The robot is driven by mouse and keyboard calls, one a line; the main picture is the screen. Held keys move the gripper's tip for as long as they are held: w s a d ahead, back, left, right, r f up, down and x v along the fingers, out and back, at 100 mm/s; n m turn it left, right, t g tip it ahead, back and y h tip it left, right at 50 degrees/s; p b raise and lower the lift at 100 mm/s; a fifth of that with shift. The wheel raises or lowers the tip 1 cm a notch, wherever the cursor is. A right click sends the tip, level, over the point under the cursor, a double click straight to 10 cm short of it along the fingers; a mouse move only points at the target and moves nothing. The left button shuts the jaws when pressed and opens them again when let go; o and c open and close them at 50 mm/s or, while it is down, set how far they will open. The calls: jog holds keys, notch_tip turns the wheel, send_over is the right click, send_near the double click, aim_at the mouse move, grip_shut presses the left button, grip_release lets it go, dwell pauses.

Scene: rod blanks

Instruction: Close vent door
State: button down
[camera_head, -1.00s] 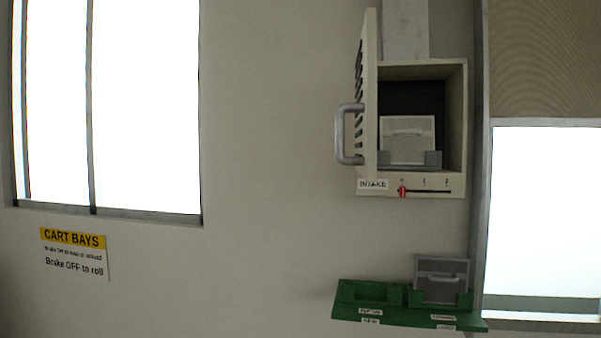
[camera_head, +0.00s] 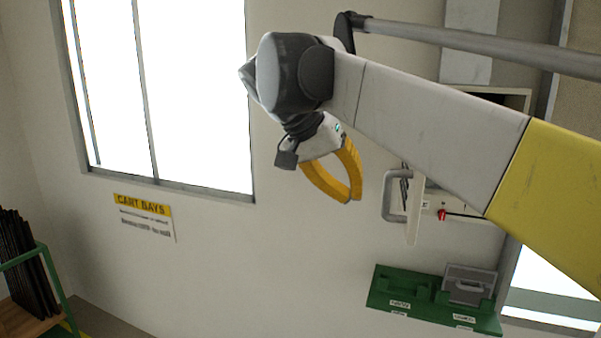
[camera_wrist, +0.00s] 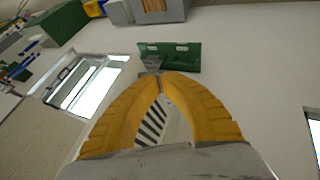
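The vent door (camera_head: 414,212) stands open and is seen nearly edge-on in the head view, its upper part hidden by my arm. Its grey loop handle (camera_head: 388,196) sticks out to the left. The vent box (camera_head: 462,228) behind it is mostly covered by my arm, so its inside is hidden. My gripper (camera_head: 352,199) is left of the handle, apart from it in the picture, with its yellow fingertips together and nothing seen between them. In the wrist view my gripper (camera_wrist: 161,78) also has its tips meeting. Dark slats of the door (camera_wrist: 152,124) show through the gap between the fingers.
A green holder (camera_head: 380,294) with a grey filter (camera_head: 470,284) is on the wall below the vent. A red slider (camera_head: 441,214) sits on the box's lower front. A rack (camera_head: 32,262) stands at far left.

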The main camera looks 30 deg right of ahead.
jog(key=r, duration=0.2)
jog(key=p, duration=0.1)
send_near(406, 232)
jog(key=w+f, duration=0.3)
jog(key=shift+s+d+f+p, duration=0.3)
jog(key=shift+s+d+p, duration=0.05)
jog(key=shift+s+d, duration=0.35)
jog(key=shift+s+d+f+p, duration=0.35)
jog(key=shift+s+d, duration=0.25)
jog(key=shift+d, duration=0.1)
jog(key=shift+s+r, duration=0.1)
jog(key=shift+s, duration=0.05)
